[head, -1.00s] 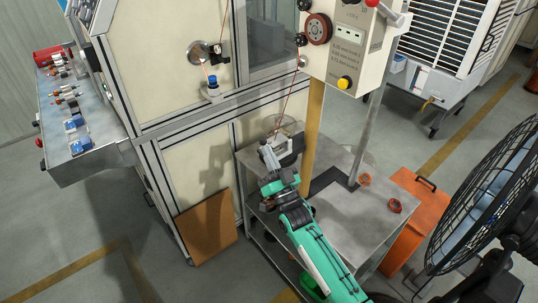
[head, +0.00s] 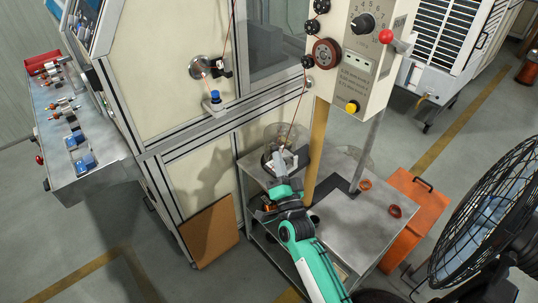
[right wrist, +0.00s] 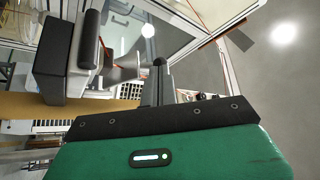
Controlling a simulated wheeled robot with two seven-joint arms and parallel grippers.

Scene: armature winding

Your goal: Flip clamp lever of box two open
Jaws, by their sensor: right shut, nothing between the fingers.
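A beige control box (head: 362,50) stands on a yellow post at upper middle in the head view. It carries a dial, a yellow button and a lever with a red ball end (head: 387,37) on its right side. No mark tells me whether it is box two. My right gripper (head: 282,157) is shut and empty, low in front of the machine, beside a clear round spool (head: 287,138) and well below the box. In the right wrist view the gripper's fingers (right wrist: 158,84) point away from me, and a dark box-like part (right wrist: 55,58) shows at left. My left gripper is not in view.
A metal table (head: 345,215) with orange-red rings (head: 395,211) lies under the arm. An orange bin (head: 408,215) stands right of it, and a black fan (head: 485,225) at far right. A red wire runs down from above to the spool. Open floor lies at front left.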

